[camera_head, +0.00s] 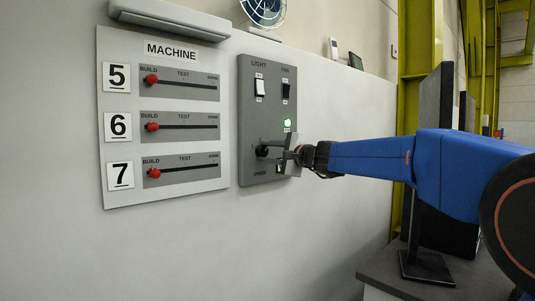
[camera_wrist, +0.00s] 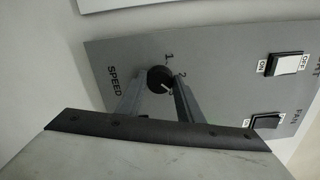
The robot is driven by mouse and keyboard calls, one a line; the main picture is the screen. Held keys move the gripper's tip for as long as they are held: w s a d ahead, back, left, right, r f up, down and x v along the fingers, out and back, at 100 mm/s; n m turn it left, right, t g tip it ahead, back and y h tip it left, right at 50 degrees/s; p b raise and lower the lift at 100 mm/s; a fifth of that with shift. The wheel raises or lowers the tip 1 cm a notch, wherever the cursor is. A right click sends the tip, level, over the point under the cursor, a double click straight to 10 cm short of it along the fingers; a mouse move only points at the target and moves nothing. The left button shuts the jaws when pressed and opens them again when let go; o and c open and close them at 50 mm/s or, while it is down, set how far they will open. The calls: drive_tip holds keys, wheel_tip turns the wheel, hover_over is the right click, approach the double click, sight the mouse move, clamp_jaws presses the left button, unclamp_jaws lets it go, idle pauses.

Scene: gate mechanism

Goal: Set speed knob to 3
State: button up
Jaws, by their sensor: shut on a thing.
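The black speed knob (camera_wrist: 158,77) sits on the grey control panel (camera_wrist: 110,62), with the word SPEED beside it in the wrist view. In the head view the knob (camera_head: 262,150) is at the panel's lower part. My gripper (camera_wrist: 160,88) has a finger on each side of the knob and is shut on it; it also shows in the head view (camera_head: 273,152). A white mark on the knob seems to point to the lower right in the wrist view. Small digits stand around the knob, 2 near the right finger; a 3 cannot be made out.
A light switch (camera_head: 260,88) and a fan switch (camera_head: 286,91) sit above the knob, with a lit green lamp (camera_head: 287,124). The machine board (camera_head: 160,195) with red sliders is to the left. A dark monitor (camera_head: 440,110) stands at right.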

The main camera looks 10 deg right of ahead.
drive_tip(key=shift+f+m, duration=0.1)
drive_tip(key=shift+m, duration=1.4)
drive_tip(key=o, duration=1.1)
drive_tip(key=shift+c, duration=0.2)
drive_tip(key=shift+s+d, duration=0.1)
drive_tip(key=v, duration=1.7)
